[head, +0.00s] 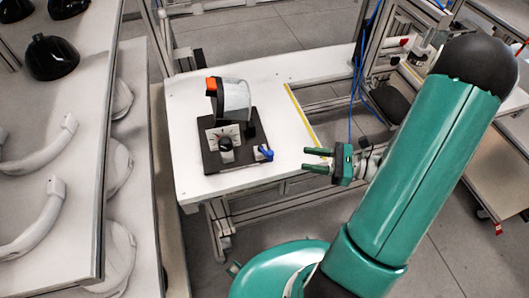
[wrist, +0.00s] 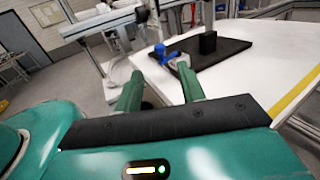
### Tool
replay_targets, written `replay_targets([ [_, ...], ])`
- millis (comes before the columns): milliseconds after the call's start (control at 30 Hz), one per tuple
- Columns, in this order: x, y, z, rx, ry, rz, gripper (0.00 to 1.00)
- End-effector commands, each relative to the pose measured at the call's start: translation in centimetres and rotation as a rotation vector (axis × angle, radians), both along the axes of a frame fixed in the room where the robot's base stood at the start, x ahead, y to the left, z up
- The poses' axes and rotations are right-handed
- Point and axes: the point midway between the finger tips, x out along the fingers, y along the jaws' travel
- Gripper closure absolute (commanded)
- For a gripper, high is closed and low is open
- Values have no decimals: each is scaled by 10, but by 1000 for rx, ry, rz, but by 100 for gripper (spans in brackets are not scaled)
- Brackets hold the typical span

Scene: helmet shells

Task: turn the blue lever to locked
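The blue lever (head: 265,152) sits at the front right corner of a dark square panel (head: 213,162) on the white table. In the wrist view the blue lever (wrist: 161,50) shows beyond the fingertips, on a light mount at the panel's edge. My gripper (head: 318,160) is open and empty, to the right of the lever and apart from it. Its two green fingers also show in the wrist view (wrist: 160,82) with a clear gap between them. Any locked or unlocked marking is too small to read.
The panel also carries a dial (head: 226,145), a black block (head: 249,130) and a grey housing with an orange part (head: 211,84). The white table (head: 280,90) has free room around the panel. White helmet shells (head: 118,165) stand on racks at left. A blue cable (head: 353,90) hangs behind my gripper.

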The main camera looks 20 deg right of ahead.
Motion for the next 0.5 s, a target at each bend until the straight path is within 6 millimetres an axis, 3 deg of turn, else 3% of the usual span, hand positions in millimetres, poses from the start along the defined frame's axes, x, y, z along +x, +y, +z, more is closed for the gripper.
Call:
replay_targets([
  [167, 10, 18, 1, -2, -1, 5, 60],
  [500, 39, 78, 0, -3, 0, 8, 60],
])
